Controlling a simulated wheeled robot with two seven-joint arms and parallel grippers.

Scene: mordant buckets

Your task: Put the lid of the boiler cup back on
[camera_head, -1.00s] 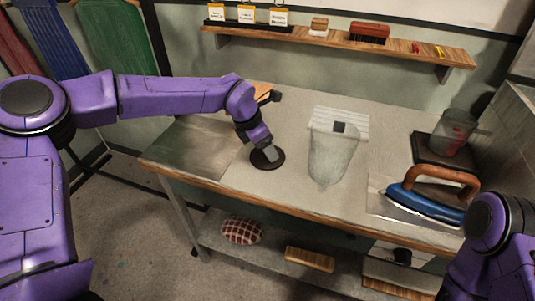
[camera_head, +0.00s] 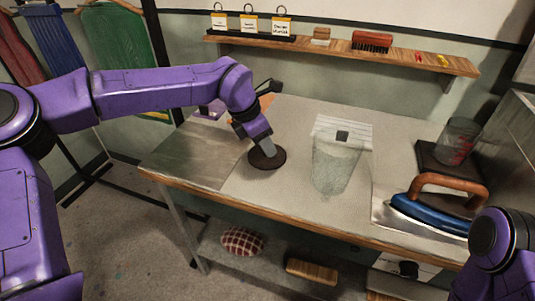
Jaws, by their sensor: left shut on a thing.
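A dark, round, flat lid (camera_head: 278,160) is at the left-middle of the worktable. My left gripper (camera_head: 263,148) comes down from above and is shut on the top of the lid. I cannot tell whether the lid touches the tabletop or hangs just above it. A clear cup with red markings (camera_head: 458,143), likely the boiler cup, stands upright and without a lid on a dark plate (camera_head: 430,160) at the table's back right. My right arm shows at the lower right, but its gripper is out of view.
A translucent bag-like thing (camera_head: 335,168) is mid-table, over a striped white sheet (camera_head: 352,128). A blue iron with a brown handle (camera_head: 432,213) stands at the front right, before the cup. A wall shelf (camera_head: 400,54) with brushes runs above. The tabletop (camera_head: 290,190) around the lid is bare.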

